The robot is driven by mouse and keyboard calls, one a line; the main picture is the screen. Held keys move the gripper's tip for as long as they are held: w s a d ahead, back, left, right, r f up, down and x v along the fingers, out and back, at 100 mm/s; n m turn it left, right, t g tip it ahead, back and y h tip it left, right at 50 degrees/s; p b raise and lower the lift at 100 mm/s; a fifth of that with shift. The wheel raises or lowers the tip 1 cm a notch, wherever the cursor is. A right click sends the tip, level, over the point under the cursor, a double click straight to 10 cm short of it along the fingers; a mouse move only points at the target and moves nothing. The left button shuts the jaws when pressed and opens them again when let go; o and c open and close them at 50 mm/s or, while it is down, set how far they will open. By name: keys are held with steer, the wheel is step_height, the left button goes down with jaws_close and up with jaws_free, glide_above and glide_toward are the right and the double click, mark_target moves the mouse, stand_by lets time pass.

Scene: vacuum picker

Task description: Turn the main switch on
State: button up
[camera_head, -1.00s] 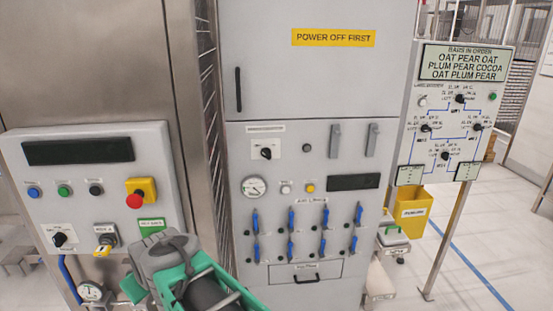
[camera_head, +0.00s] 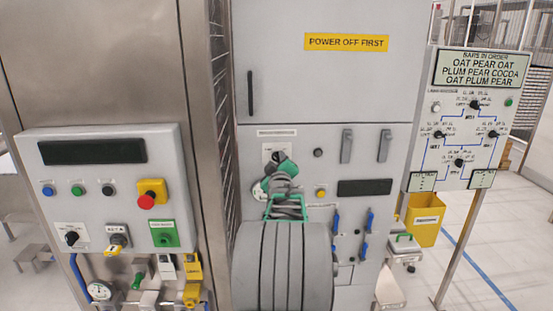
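A black rotary switch on a white plate (camera_head: 268,149) is on the upper part of the grey cabinet's control panel, under a small label too blurred to read. It appears to be the main switch. My gripper (camera_head: 282,161), dark with green parts, is right in front of it and covers most of the knob. I cannot tell whether the fingers touch the knob, or whether they are open or shut. My grey ribbed arm rises from below and hides the lower middle of the panel, including most of the round gauge.
Blue valve levers (camera_head: 366,221) show right of my arm. A left panel (camera_head: 108,190) carries buttons, a red emergency stop (camera_head: 150,200), another black knob (camera_head: 71,237) and yellow locks (camera_head: 192,268) below. A yellow bin (camera_head: 426,220) stands under the order board (camera_head: 480,68) at right.

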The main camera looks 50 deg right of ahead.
jaws_close()
stand_by(0.4)
steer(key=shift+w, duration=0.1)
